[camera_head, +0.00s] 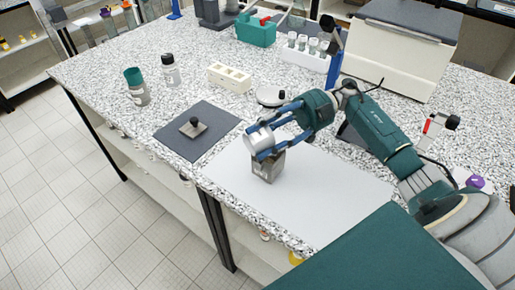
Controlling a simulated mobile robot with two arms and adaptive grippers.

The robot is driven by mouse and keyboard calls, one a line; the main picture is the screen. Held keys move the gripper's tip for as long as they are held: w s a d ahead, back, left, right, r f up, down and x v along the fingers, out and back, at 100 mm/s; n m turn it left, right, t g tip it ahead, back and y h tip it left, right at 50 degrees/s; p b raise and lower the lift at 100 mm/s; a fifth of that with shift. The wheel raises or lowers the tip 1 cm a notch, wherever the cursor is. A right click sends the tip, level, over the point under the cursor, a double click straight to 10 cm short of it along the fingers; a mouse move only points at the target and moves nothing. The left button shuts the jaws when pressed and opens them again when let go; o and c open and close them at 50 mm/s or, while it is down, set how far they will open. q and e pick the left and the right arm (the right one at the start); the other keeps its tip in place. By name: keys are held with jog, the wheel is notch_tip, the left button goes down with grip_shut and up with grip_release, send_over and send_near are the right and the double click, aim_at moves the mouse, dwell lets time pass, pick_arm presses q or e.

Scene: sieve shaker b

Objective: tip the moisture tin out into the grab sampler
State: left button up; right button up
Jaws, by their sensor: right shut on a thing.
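The moisture tin, a small silvery-white cylinder (257,139), is held by my right gripper (266,143). The blue fingers are shut around it. The tin is tipped onto its side, its round end facing left, just above the grab sampler. I take the grab sampler to be the square grey metal box (267,168) standing upright on the white sheet. The tin and fingers hide most of its top, so its inside does not show. I cannot tell whether anything is falling from the tin, or whether the tin touches the box. My left gripper is out of view.
The white sheet (335,200) is clear on its right side. A dark mat (180,146) with a black-knobbed metal plate (194,126) lies to the left.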

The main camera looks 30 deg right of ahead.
jog(key=y+b, duration=0.2)
jog(key=y, duration=0.1)
jog(key=shift+d, duration=0.4)
jog(key=shift+d+r+y+b, duration=0.2)
jog(key=shift+r+y+b, duration=0.2)
jog(key=shift+y, duration=0.2)
dwell(0.6)
